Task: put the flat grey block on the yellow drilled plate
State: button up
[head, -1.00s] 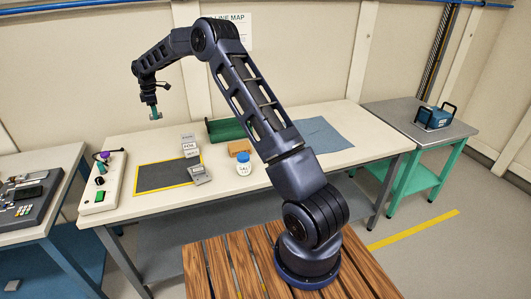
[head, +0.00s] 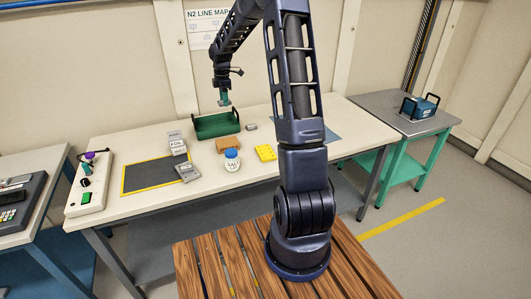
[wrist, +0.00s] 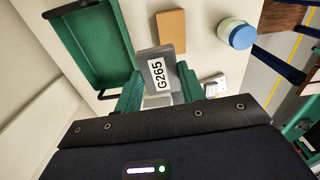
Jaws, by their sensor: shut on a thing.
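My gripper (head: 224,102) hangs above the table near the green tray, and its green fingers are shut on a grey block (wrist: 157,66) with a white label reading G265. The held block shows clearly in the wrist view; in the head view it is small and hard to make out. The yellow drilled plate (head: 265,152) lies flat on the table, right of the blue-lidded jar, with nothing seen on it. The plate is not in the wrist view.
A green tray (head: 217,124), brown block (head: 228,143), jar (head: 232,160) and small grey piece (head: 251,127) stand around the table's middle. Labelled grey boxes (head: 177,146), a grey device (head: 188,172) and a yellow-edged dark mat (head: 148,173) lie left. A blue cloth (head: 332,135) is right, behind my arm.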

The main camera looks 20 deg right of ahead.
send_over(266, 151)
jog(key=f, duration=0.1)
notch_tip(266, 151, down, 20)
jog(key=shift+a, duration=0.1)
dwell(0.3)
jog(key=o, duration=1)
jog(key=shift+f, duration=0.15)
